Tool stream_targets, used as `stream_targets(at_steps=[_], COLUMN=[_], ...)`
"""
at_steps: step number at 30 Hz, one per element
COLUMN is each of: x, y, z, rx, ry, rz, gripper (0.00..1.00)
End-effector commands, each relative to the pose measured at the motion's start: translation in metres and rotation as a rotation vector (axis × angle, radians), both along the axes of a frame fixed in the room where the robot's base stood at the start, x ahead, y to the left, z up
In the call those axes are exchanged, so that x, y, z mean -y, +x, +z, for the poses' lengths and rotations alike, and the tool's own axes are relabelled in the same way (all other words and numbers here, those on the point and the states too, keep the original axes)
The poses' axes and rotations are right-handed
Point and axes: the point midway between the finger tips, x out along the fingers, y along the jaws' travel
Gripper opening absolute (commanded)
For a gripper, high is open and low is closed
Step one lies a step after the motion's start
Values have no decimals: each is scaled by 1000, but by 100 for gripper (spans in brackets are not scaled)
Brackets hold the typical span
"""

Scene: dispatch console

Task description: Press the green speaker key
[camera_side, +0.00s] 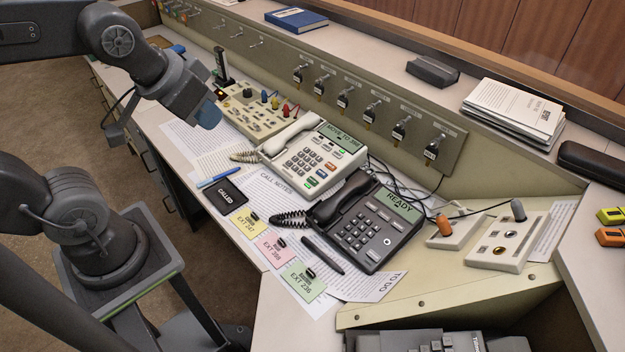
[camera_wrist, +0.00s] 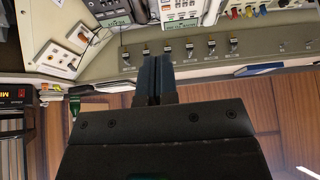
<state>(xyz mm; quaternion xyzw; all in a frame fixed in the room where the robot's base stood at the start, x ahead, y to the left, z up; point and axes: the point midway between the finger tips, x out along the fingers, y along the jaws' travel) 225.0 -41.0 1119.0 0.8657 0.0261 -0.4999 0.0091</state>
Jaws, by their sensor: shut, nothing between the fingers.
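A white desk phone (camera_side: 303,160) with a lit green display sits mid-console. Its handset lies in the cradle on its left. Near its lower right edge are coloured keys, among them a small green key (camera_side: 311,182); I cannot read its label. A dark phone (camera_side: 368,222) with a READY display stands to its right. My gripper (camera_side: 208,114) is shut and empty, in the air left of the white phone and apart from it. In the wrist view the shut blue fingers (camera_wrist: 157,77) show, with part of the white phone (camera_wrist: 180,12) at the top edge.
A switch panel with coloured knobs (camera_side: 255,112) lies between my gripper and the white phone. A row of key switches (camera_side: 370,110) lines the raised panel behind.

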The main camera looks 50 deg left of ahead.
Motion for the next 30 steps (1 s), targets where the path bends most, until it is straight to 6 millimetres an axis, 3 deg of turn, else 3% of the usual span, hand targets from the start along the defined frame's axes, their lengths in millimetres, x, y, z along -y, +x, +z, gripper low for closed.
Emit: stream_targets(at_steps=[11,18,24,30], x=[-36,-46,-43,-35], y=[110,168,200,213], z=[-43,-89,-137,-178], rx=[174,282,334,348], ry=[-5,-105,-259,-426], rz=[189,221,222,217], gripper=[0,0,0,0])
